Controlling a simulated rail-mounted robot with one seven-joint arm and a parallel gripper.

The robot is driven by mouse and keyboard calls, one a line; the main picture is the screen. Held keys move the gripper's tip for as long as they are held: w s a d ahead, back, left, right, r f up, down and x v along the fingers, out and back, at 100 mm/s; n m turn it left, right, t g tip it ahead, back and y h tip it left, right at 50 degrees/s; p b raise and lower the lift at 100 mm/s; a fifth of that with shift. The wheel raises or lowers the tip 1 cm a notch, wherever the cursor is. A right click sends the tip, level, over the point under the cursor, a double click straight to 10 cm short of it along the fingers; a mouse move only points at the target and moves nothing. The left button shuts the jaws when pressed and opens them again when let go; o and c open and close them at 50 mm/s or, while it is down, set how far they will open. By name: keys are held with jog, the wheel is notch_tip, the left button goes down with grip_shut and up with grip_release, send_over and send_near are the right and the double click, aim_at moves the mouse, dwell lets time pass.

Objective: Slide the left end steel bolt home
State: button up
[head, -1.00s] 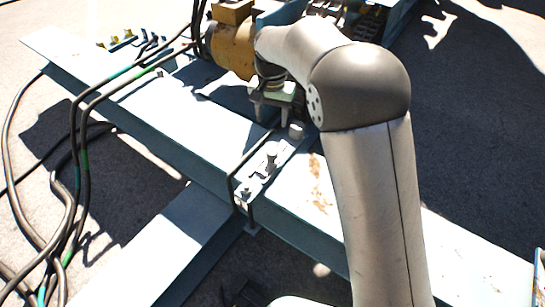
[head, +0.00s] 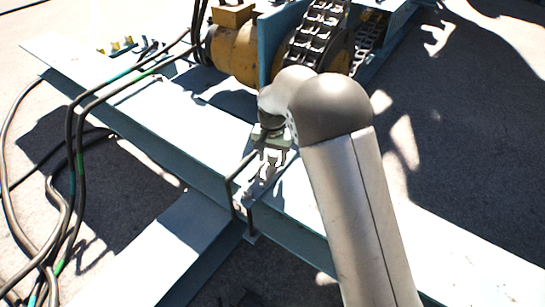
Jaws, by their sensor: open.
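A steel bolt fitting (head: 251,190) lies on the top face of the pale blue beam, beside a dark bent bar. I take it for the left end bolt. My gripper (head: 268,168) points down right over this fitting with its fingers apart. The fingers and palm cover the fitting's upper part, so I cannot tell whether they touch it. Nothing shows as held. How far the bolt is slid in cannot be told.
The dark bent bar (head: 233,190) runs along the fitting's left side and down the beam's edge. Black cables (head: 72,160) hang at the left. A yellow motor housing (head: 233,50) and a chain (head: 317,30) stand behind. The pale blue beam (head: 140,110) is largely clear to the left.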

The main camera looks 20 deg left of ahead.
aim_at(262, 176)
grip_shut()
jog(key=s, duration=0.1)
jog(key=s+a+p, duration=0.1)
jog(key=s, duration=0.2)
jog(key=shift+s+a+r+p, duration=0.2)
jog(key=shift+a+p, duration=0.05)
jog(key=shift+p, duration=0.15)
jog(key=shift+s+a+f, duration=0.15)
jog(key=shift+s+f, duration=0.05)
jog(key=shift+s, duration=0.2)
grip_release()
jog(key=shift+s, duration=0.1)
